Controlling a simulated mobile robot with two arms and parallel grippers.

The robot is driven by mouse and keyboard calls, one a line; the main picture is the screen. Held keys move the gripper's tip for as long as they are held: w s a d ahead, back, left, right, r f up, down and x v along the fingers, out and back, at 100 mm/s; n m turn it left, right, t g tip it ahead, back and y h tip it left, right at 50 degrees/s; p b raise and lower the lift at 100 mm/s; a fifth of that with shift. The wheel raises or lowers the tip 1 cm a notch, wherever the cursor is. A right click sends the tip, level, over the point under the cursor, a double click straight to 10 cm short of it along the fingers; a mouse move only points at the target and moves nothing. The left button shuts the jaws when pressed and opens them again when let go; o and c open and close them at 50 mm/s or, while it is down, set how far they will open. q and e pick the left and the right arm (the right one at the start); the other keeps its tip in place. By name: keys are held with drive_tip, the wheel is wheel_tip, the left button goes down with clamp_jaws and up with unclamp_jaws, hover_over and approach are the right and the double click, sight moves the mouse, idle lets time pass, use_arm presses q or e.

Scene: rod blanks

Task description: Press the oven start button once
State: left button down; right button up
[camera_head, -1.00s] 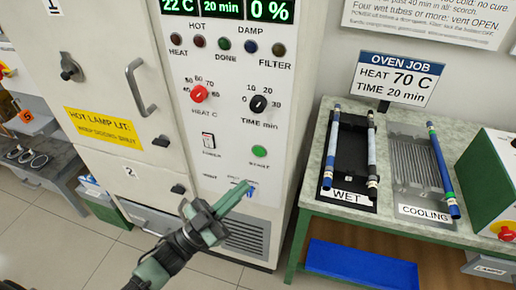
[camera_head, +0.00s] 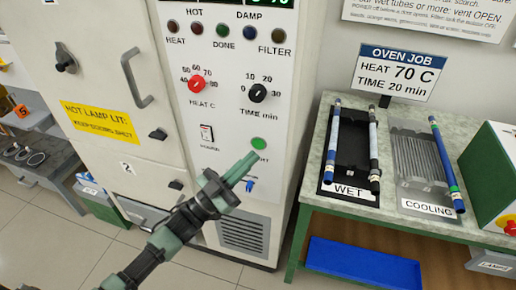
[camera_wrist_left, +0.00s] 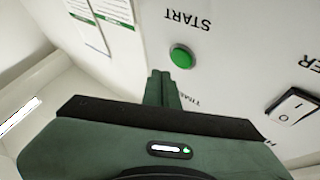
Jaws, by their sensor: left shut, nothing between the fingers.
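The green oven start button (camera_head: 258,143) is on the white oven panel, below the TIME knob. It also shows in the left wrist view (camera_wrist_left: 182,56), beside the upside-down word START. My left gripper (camera_head: 250,160) is shut and empty, its green fingertips just below the button in the head view and partly covering its label. In the left wrist view the closed fingers (camera_wrist_left: 161,76) end close to the button but look apart from it. The gap in depth to the panel is hard to judge. My right gripper is not in view.
A red HEAT knob (camera_head: 197,84), a black TIME knob (camera_head: 258,92) and a power switch (camera_head: 206,132) sit near the button. A bench (camera_head: 309,190) with WET and COOLING racks stands at the right.

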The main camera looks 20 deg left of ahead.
use_arm(q)
drive_tip(key=shift+w, duration=0.65)
drive_tip(key=shift+w, duration=0.15)
idle(1.5)
drive_tip(key=shift+w+b, duration=0.3)
drive_tip(key=shift+w, duration=0.35)
idle(0.6)
drive_tip(key=shift+s, duration=0.8)
drive_tip(key=shift+p, duration=0.3)
